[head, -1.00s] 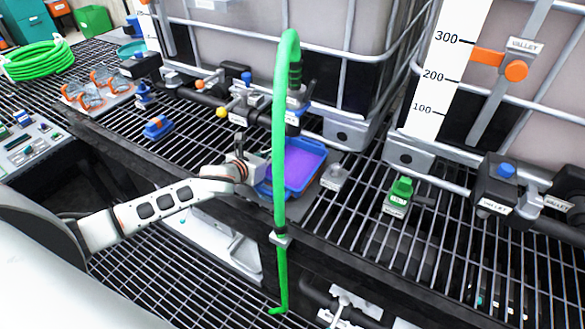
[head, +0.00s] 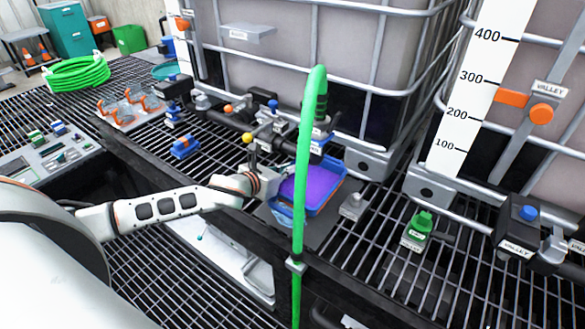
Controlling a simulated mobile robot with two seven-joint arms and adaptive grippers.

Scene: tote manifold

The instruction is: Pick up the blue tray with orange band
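A blue tray (head: 330,203) holding a flat purple surface (head: 312,186) sits on the dark grating in the middle of the head view. I cannot make out an orange band on it. The green hose passes in front of the tray and hides part of it. My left gripper (head: 272,181) is at the tray's left edge, close to or touching it. Its fingers are small and partly hidden, so I cannot tell whether they are open or shut on the rim. My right gripper is not in view.
An upright green hose (head: 303,160) stands before the tray. Behind are valves with coloured knobs (head: 248,138) and large caged tanks (head: 290,60). A grey block (head: 353,206) and a green-handled valve (head: 418,230) lie to the right. A small blue item (head: 185,146) is at left.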

